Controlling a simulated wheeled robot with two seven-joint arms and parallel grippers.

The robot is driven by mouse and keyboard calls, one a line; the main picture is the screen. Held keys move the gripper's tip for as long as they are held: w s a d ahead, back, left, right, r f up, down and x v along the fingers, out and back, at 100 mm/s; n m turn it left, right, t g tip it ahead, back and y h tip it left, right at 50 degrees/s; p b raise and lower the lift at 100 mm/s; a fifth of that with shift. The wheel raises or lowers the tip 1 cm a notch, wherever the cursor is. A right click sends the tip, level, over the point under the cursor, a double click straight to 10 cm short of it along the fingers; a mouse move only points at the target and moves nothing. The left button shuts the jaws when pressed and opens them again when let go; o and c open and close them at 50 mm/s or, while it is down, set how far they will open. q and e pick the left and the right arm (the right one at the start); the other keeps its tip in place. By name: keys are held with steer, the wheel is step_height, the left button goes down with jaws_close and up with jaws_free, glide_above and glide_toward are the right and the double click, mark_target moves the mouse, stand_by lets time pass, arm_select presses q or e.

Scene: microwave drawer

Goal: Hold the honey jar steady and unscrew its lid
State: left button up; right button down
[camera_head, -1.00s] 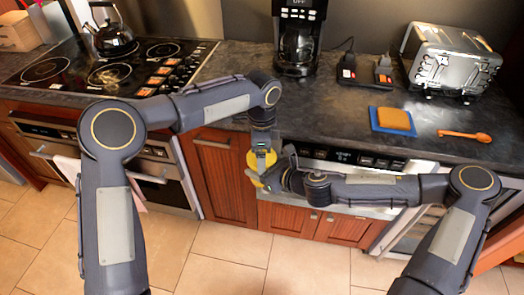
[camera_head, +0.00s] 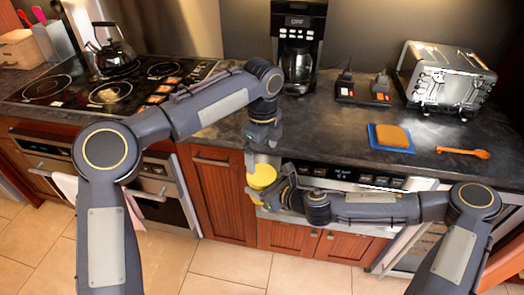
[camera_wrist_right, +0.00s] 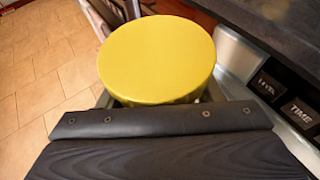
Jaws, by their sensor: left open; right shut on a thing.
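The honey jar's round yellow lid (camera_head: 264,175) shows in front of the counter edge in the head view. In the right wrist view the lid (camera_wrist_right: 157,58) fills the upper middle, its flat top facing the camera. My right gripper (camera_head: 280,192) is shut on the jar, holding it off the counter. The jar body is mostly hidden under the lid and behind the gripper. My left gripper (camera_head: 256,157) points down from above, open, close to the lid's upper left edge. Whether it touches the lid, and whether the lid is loose, I cannot tell.
The dark counter (camera_head: 325,125) behind holds a coffee maker (camera_head: 297,50), a toaster (camera_head: 446,80) and a sponge on a blue mat (camera_head: 391,137). A wooden spoon (camera_head: 463,152) lies at right. The microwave drawer front (camera_head: 340,175) is just behind my right arm.

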mark_target(262, 173)
arm_select(q)
steer(key=shift+m, duration=0.3)
steer(key=shift+f, duration=0.35)
step_height(262, 173, down, 7)
steer(key=shift+r, duration=0.1)
steer(key=c, duration=1)
steer(key=n, duration=0.6)
steer(key=shift+w, duration=0.15)
